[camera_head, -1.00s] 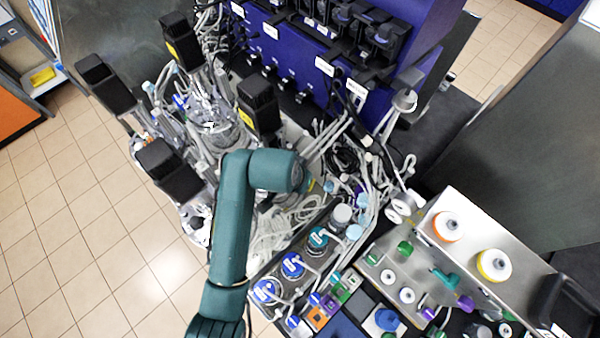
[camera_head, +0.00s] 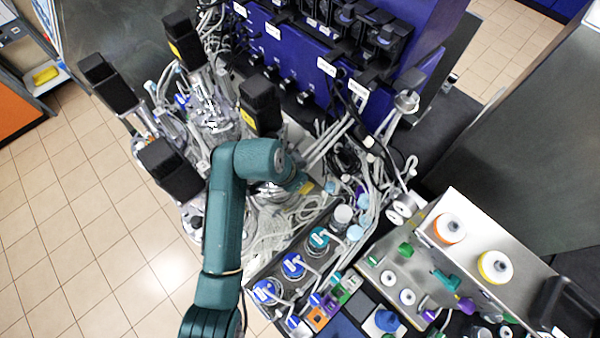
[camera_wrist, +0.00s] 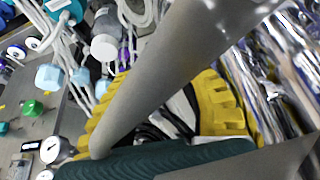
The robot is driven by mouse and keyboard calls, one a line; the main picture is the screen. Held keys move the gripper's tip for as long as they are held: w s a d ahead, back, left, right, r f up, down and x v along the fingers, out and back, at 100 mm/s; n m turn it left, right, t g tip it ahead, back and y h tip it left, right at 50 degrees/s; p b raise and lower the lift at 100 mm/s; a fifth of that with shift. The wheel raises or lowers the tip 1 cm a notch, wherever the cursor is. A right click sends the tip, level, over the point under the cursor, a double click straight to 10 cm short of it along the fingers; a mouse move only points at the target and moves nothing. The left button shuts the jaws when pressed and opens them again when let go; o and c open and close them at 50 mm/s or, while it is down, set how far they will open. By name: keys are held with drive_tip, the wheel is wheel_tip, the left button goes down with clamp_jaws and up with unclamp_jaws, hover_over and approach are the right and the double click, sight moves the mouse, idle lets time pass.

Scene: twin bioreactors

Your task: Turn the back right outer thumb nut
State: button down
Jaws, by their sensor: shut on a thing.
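Two bioreactors stand left of centre in the head view, with clear vessels (camera_head: 212,118) under black motor heads (camera_head: 260,104). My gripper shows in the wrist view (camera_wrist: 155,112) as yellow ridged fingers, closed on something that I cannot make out. A thick grey bar crosses in front of it and hides the grip. In the head view my teal arm reaches to the right-hand bioreactor, and a small yellow part of the gripper (camera_head: 306,188) shows beside the wrist. The back right outer thumb nut cannot be made out in either view.
Tubes and cables (camera_head: 345,150) crowd the space around the gripper. Blue-capped bottles (camera_head: 293,265) stand in a metal tray at its lower right. A blue pump cabinet (camera_head: 300,60) rises behind. A steel bench unit (camera_head: 470,235) is at the right. Tiled floor lies open at left.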

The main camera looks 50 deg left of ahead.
drive_tip(key=shift+f, duration=0.15)
drive_tip(key=c, duration=0.6)
unclamp_jaws()
drive_tip(key=v, duration=1.2)
drive_tip(key=shift+w, duration=0.1)
